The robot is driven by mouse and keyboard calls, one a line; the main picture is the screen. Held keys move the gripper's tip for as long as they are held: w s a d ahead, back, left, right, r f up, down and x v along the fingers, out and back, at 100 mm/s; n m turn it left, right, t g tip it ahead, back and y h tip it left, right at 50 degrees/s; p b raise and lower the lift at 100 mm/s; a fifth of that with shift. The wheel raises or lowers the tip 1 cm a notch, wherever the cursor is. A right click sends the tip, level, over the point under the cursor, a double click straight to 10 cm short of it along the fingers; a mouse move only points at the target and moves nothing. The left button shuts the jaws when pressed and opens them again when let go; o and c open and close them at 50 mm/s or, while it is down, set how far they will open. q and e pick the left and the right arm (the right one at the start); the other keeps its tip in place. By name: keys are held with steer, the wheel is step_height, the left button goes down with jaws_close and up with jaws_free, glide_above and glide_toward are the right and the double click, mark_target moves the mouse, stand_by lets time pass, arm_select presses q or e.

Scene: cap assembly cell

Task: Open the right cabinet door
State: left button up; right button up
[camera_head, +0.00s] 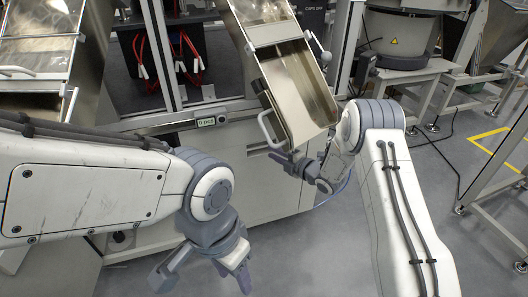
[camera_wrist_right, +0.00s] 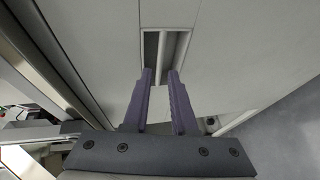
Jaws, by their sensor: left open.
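The light cabinet front (camera_head: 262,190) stands below the tilted metal tray in the head view. In the right wrist view, a pale door panel (camera_wrist_right: 85,35) has a recessed handle (camera_wrist_right: 180,45) with a narrow bar in it. My right gripper (camera_wrist_right: 161,74) is open, with its purple fingertips at the lower part of the recess. The bar appears in line with the gap between them; I cannot tell whether they touch it. In the head view my right gripper (camera_head: 284,160) is close to the cabinet front, under the tray. My left gripper (camera_head: 203,278) is open and empty, low in front.
The tilted metal tray (camera_head: 296,90) with its handle overhangs the right gripper. A small display (camera_head: 210,121) sits on the machine's front rail. Another metal hopper (camera_head: 38,50) is at the upper left. Grey floor (camera_head: 320,255) is clear between my arms.

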mark_target(262, 147)
steer(key=shift+b+x, duration=0.4)
steer(key=shift+x, duration=1.85)
jaws_close()
